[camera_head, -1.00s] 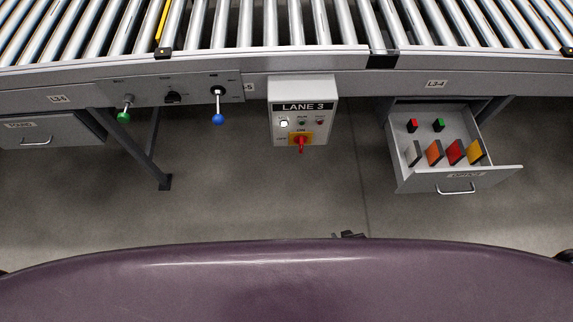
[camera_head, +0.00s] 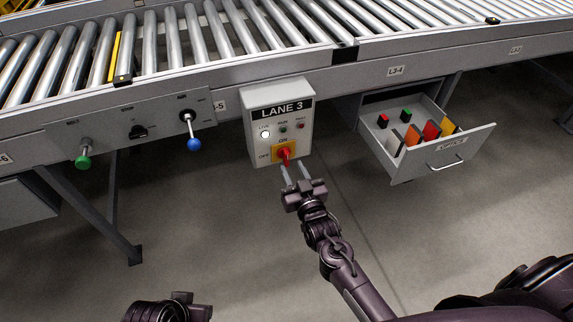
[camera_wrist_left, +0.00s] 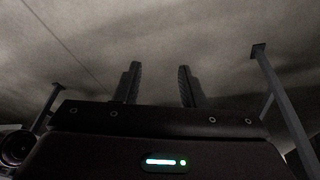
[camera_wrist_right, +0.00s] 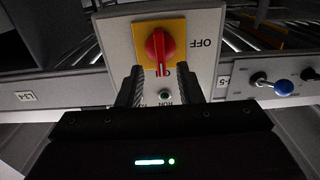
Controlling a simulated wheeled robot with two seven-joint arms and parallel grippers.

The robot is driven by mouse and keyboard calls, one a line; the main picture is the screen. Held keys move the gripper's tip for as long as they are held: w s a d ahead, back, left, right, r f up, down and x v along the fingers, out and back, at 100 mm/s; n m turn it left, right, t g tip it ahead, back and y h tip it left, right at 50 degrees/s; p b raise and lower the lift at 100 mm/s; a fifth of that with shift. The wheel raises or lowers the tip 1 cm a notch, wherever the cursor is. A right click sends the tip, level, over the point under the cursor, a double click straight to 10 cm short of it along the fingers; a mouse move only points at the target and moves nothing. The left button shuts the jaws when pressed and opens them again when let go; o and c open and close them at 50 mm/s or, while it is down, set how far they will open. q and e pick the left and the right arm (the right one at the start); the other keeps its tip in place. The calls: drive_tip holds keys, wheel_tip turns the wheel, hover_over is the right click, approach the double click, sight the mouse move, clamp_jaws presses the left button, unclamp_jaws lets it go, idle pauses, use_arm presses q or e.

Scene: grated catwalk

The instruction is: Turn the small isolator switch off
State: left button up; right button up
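The small isolator switch is a red knob (camera_head: 284,156) on a yellow plate (camera_head: 277,148), low on the grey LANE 3 box (camera_head: 251,119). ON is printed above it and OFF to its left. In the right wrist view the red knob (camera_wrist_right: 160,48) appears upside down, its handle lying roughly along the ON direction. My right gripper (camera_head: 295,170) is open just in front of and below the knob. In its wrist view the fingertips (camera_wrist_right: 160,75) sit apart near the knob; contact cannot be told. My left gripper (camera_wrist_left: 159,68) is open and empty, low over the floor.
A white lit lamp (camera_head: 265,134) is on the box. Left of it a panel carries a green-knobbed lever (camera_head: 83,162), a black knob (camera_head: 138,132) and a blue-knobbed lever (camera_head: 194,144). An open drawer (camera_head: 440,158) at right holds coloured pieces. The roller conveyor (camera_head: 200,35) runs above.

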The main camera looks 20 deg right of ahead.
sight(288, 160)
drive_tip(key=shift+w+a+b, duration=0.1)
drive_tip(key=shift+w+b, duration=0.25)
drive_tip(key=shift+w, duration=1.8)
clamp_jaws()
